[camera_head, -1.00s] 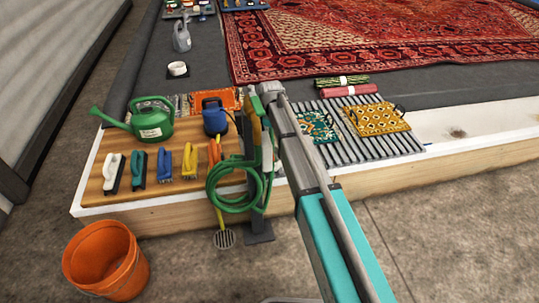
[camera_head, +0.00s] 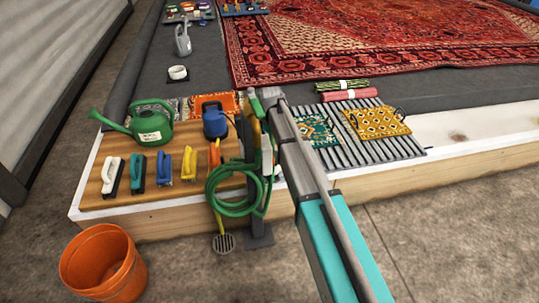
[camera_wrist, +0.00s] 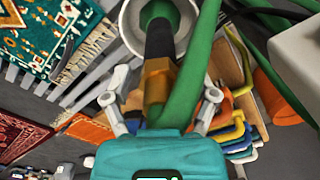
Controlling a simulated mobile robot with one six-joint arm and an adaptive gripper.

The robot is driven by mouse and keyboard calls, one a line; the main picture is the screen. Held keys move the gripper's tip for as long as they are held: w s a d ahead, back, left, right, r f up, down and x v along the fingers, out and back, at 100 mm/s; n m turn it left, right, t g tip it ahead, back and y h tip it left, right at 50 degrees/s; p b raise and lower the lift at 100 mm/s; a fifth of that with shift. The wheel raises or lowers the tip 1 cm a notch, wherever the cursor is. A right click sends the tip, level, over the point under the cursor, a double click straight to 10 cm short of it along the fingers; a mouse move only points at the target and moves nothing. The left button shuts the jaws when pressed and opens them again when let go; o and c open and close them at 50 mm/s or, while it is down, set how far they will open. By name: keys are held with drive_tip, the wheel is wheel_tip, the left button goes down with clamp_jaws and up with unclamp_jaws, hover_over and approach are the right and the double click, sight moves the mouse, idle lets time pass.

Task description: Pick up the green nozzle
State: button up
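The green nozzle (camera_head: 256,106) is upright at the top of a dark post on the pit's front edge. In the wrist view, a green and black piece with a brass-coloured section (camera_wrist: 158,80) runs between my fingers and through a pale ring; it seems to be the nozzle. My gripper (camera_head: 269,92) is at the top of the post, close beside the nozzle. In the wrist view, my gripper (camera_wrist: 160,98) is open, with one finger on each side of the brass section and gaps showing. The nozzle's lower end is hidden by my gripper's body.
A coiled green hose (camera_head: 232,190) hangs on the post. To its left, a wooden board (camera_head: 105,202) holds a green watering can (camera_head: 150,123), a blue container (camera_head: 215,120) and several brushes. An orange bucket (camera_head: 103,262) stands on the floor. Patterned samples lie on a slatted rack (camera_head: 375,151).

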drive_tip(key=c, duration=0.7)
drive_tip(key=shift+r, duration=0.1)
drive_tip(key=shift+c, duration=0.2)
wheel_tip(320, 180, up, 10)
drive_tip(key=p, duration=1)
idle(0.7)
